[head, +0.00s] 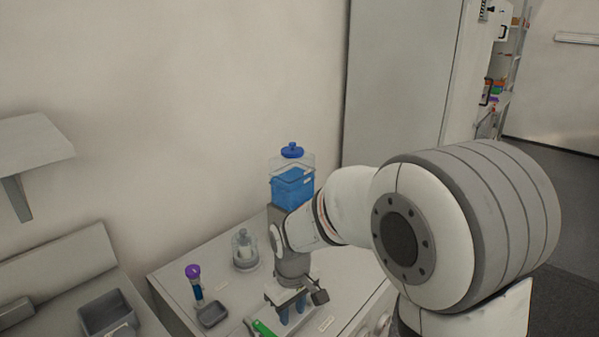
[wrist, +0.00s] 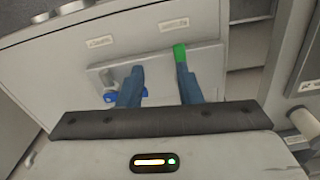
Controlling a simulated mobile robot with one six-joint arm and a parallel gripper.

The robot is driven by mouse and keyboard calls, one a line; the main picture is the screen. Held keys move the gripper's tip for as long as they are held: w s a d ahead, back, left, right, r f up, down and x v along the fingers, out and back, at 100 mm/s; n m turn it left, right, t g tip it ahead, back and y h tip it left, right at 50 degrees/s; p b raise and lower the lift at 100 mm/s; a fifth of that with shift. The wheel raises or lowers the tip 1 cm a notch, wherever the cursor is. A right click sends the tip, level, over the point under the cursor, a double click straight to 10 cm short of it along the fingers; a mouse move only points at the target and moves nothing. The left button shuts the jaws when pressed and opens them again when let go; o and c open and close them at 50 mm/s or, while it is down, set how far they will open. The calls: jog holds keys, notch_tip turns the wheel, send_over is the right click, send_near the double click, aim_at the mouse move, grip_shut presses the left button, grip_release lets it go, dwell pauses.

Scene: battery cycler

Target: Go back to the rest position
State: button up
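My gripper (head: 292,314) is low over the grey-white bench top at the lower middle of the head view. In the wrist view my gripper (wrist: 157,67) has its two blue fingers apart with a clear gap and nothing held between them. A green piece (wrist: 180,53) shows at the tip of the right finger in the wrist view; whether they touch I cannot tell. In the head view a green strip (head: 262,328) lies just left of the fingers, partly cut off by the frame edge.
A blue-filled clear container (head: 292,187) with a blue lid stands behind my wrist. A glass jar (head: 245,250), a purple-capped tube (head: 195,282) and a small grey tray (head: 212,314) are on the left. A grey bin (head: 106,314) sits lower left. A tall cabinet (head: 398,85) stands behind.

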jog(key=s+d+r+m+t, duration=0.1)
jog(key=s+d+r+m, duration=0.3)
jog(key=s+d, duration=0.3)
jog(key=s+d+r+m+t, duration=0.1)
jog(key=s+d+r+m, duration=0.3)
jog(key=d, duration=0.7)
jog(key=s+r, duration=0.2)
jog(key=s, duration=0.2)
jog(key=shift+r+m+t, duration=0.3)
jog(key=shift+o, duration=0.7)
